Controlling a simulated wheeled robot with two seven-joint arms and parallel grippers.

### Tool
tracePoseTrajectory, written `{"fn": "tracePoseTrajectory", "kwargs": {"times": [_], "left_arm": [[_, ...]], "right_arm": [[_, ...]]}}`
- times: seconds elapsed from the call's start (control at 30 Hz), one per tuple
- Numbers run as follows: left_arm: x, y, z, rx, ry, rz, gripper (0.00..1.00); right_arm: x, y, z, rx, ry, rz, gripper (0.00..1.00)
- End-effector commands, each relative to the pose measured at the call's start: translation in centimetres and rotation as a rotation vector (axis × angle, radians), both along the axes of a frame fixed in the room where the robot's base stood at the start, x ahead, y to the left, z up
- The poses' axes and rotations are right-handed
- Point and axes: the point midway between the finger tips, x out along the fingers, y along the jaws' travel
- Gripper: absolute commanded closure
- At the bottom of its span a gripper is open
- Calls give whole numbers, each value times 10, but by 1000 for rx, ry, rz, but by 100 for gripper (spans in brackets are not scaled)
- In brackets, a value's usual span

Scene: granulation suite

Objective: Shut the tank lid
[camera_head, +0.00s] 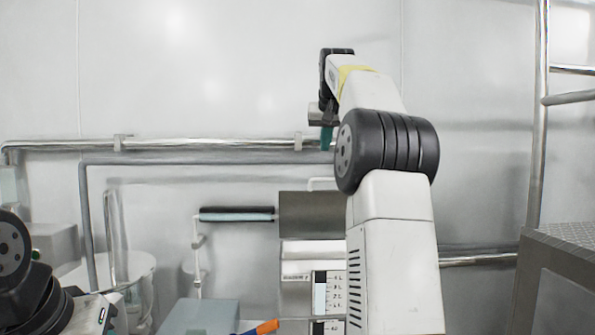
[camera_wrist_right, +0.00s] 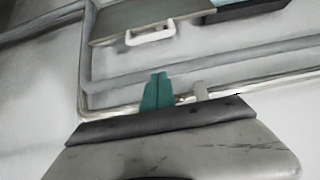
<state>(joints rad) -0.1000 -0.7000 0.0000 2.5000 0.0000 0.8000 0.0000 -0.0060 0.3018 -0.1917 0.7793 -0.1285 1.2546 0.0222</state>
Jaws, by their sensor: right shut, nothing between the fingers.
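The tank (camera_head: 298,268) stands at the lower middle of the head view. It is a pale box with a level scale on its front, partly hidden by my right arm. A grey-brown panel with a white handle, which looks like the tank lid (camera_head: 311,214), stands raised above it with the handle at its top edge. In the right wrist view the lid (camera_wrist_right: 112,24) and its handle (camera_wrist_right: 150,37) show at the top. My right gripper (camera_head: 326,139), with teal fingers, is shut and empty, above the lid and apart from it. It also shows in the wrist view (camera_wrist_right: 157,92). My left gripper is out of view.
A dark bar (camera_head: 236,214) extends left of the lid. Pipes (camera_head: 210,144) run along the back wall. A white drum (camera_head: 135,280) stands at left, a grey box (camera_head: 205,317) at the bottom, a metal platform (camera_head: 560,265) at right. The wall above is clear.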

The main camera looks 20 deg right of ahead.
Motion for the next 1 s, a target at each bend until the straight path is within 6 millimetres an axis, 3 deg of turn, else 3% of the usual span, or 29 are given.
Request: {"fn": "tracePoseTrajectory", "kwargs": {"times": [0.27, 0.63, 1.0], "left_arm": [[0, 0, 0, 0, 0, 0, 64], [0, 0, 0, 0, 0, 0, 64], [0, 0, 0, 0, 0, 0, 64]], "right_arm": [[15, -5, -15, -2, 2, -4, 100], [70, -19, -72, -1, 3, -4, 100], [40, -11, -85, -1, 0, -3, 100]]}}
